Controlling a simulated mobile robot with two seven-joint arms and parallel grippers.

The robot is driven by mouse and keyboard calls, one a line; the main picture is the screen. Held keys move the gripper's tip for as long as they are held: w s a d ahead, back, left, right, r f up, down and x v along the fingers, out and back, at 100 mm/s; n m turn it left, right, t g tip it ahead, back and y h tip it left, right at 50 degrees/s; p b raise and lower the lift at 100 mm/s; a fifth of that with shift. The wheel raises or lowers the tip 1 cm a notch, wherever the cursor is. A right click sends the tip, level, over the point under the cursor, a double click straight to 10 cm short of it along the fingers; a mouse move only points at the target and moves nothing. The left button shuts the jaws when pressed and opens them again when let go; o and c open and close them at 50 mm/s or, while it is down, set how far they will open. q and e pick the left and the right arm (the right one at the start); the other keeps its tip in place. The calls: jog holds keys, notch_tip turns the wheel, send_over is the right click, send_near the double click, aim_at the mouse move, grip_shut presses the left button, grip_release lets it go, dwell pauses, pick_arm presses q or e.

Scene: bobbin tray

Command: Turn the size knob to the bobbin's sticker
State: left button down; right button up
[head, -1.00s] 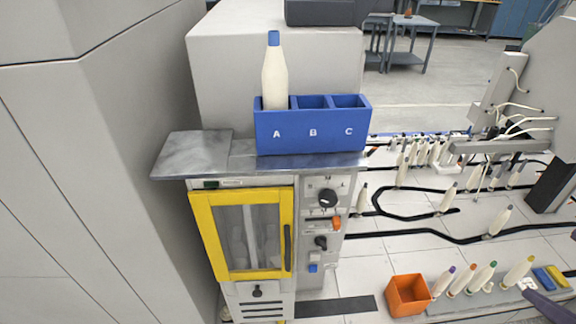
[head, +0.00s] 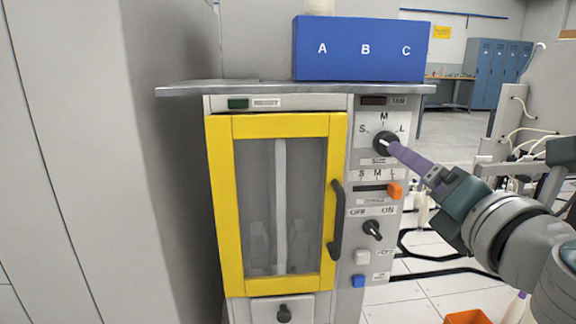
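The round black size knob (head: 383,142) sits on the grey control panel (head: 396,222), with S at its left, M above and L at its right. A pale mark shows on its face, but I cannot tell clearly where it points. My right gripper (head: 396,150) reaches in from the right with its purple fingers at the knob's right side. The fingers overlap in this view, so grip and contact are unclear. The cream bobbin (head: 320,6) stands in slot A of the blue holder (head: 364,64); its top and sticker are out of view. My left gripper is not in view.
Below the knob are an orange slider (head: 395,190) with S, M, L marks, an OFF/ON knob (head: 372,230), and white and blue buttons. A yellow-framed door (head: 225,205) with a dark handle (head: 337,220) stands left. A metal shelf (head: 250,88) overhangs the panel.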

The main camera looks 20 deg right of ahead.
aim_at(386, 144)
jog(key=x, duration=0.9)
jog(key=shift+w+d+b, duration=0.2)
jog(key=shift+b, duration=0.2)
jog(key=shift+r, duration=0.1)
jog(key=shift+c, duration=0.4)
grip_shut()
